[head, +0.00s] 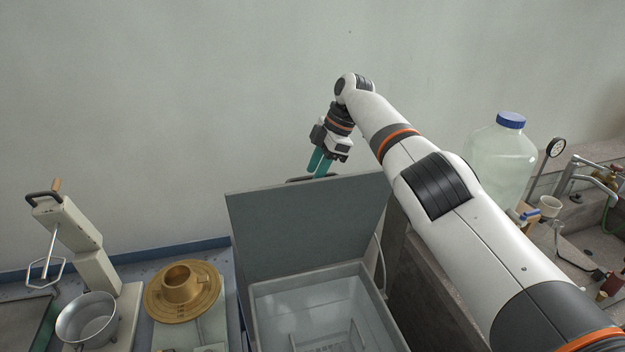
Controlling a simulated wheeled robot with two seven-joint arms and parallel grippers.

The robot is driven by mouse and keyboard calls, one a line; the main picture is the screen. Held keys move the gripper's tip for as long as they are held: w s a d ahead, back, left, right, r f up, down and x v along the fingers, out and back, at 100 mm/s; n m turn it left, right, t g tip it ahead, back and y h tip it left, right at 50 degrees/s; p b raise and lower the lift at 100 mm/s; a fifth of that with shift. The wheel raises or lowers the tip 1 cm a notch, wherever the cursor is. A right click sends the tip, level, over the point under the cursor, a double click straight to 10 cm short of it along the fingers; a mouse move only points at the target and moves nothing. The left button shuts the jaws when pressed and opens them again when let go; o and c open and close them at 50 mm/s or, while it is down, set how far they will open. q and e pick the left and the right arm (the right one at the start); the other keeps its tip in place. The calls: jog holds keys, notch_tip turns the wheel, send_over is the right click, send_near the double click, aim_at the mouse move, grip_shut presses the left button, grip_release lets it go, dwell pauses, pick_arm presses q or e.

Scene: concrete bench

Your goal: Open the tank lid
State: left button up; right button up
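The grey tank lid (305,228) stands raised in the middle of the head view, tilted up at the back of the tank. Below it the grey tank (262,292) is uncovered, and its pale inside with a rack-like insert shows. My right gripper (320,165) is at the lid's top edge, with its teal fingers pointing down by the dark lid handle (300,179). The fingertips are partly hidden behind the lid, so I cannot tell whether they grip the handle. My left gripper is not in view.
A brass-coloured flanged ring (197,290), a metal pot (87,318) and a device with a handle (75,240) are left of the tank. A large blue-capped bottle (503,155) and a sink with taps (590,215) are at right. A plain wall is behind.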

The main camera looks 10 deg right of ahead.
jog(key=p+v, duration=0.4)
jog(key=v, duration=0.5)
jog(key=shift+f, duration=0.1)
jog(key=shift+f, duration=0.1)
